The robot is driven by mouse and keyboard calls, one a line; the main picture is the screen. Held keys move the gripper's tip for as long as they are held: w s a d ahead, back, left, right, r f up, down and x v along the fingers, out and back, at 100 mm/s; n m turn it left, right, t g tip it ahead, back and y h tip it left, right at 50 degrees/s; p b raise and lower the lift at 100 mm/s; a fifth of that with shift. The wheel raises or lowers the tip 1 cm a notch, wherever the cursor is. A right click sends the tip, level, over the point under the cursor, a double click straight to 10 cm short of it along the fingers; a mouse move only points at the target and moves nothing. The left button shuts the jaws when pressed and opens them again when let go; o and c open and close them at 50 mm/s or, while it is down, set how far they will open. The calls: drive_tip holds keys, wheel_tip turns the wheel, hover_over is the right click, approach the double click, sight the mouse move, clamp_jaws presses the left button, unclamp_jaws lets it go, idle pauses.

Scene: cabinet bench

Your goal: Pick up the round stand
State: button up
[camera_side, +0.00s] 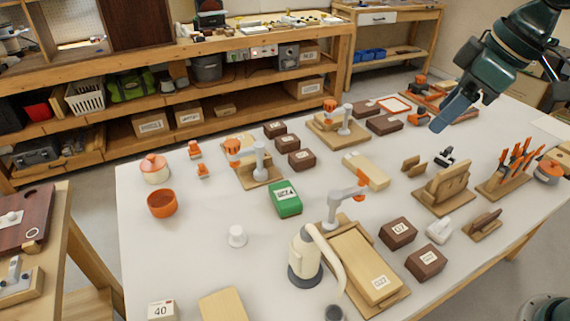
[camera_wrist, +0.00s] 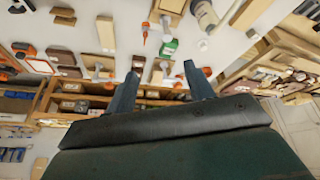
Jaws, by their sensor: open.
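A small white round piece with a wider base (camera_side: 237,236) stands upright on the white table, left of centre, and looks like the round stand. It is small in the wrist view (camera_wrist: 203,45), near the green box. My gripper (camera_side: 442,122) is high above the far right part of the table, well apart from the white piece. In the wrist view, my gripper (camera_wrist: 160,72) shows two separated fingers with nothing held between them.
A green box (camera_side: 285,200), an orange bowl (camera_side: 162,203) and a cream kettle-like vessel (camera_side: 305,255) surround the white piece with some clear table between. Brown boxes (camera_side: 398,233), wooden racks (camera_side: 446,188) and an orange-handled tool holder (camera_side: 510,175) crowd the right side.

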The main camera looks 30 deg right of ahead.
drive_tip(key=w+a+f+n+g+y, duration=0.15)
drive_tip(key=w+a+f+n, duration=0.25)
drive_tip(key=w+a+f, duration=0.45)
drive_tip(key=w+a+f+n+g+y, duration=0.15)
drive_tip(key=w+a+f+n, duration=0.35)
drive_tip(key=w+a, duration=0.5)
drive_tip(key=w+a+f+n+g, duration=0.1)
drive_tip(key=w+a+f+n, duration=0.2)
drive_tip(key=f, duration=0.6)
drive_tip(key=a, duration=0.2)
drive_tip(key=shift+a+f, duration=0.25)
drive_tip(key=shift+a, duration=0.05)
approach(238, 229)
drive_tip(key=shift+x, duration=2.3)
drive_tip(key=shift+w+f, duration=0.1)
drive_tip(key=shift+x, duration=2.5)
drive_tip(key=shift+c, duration=0.2)
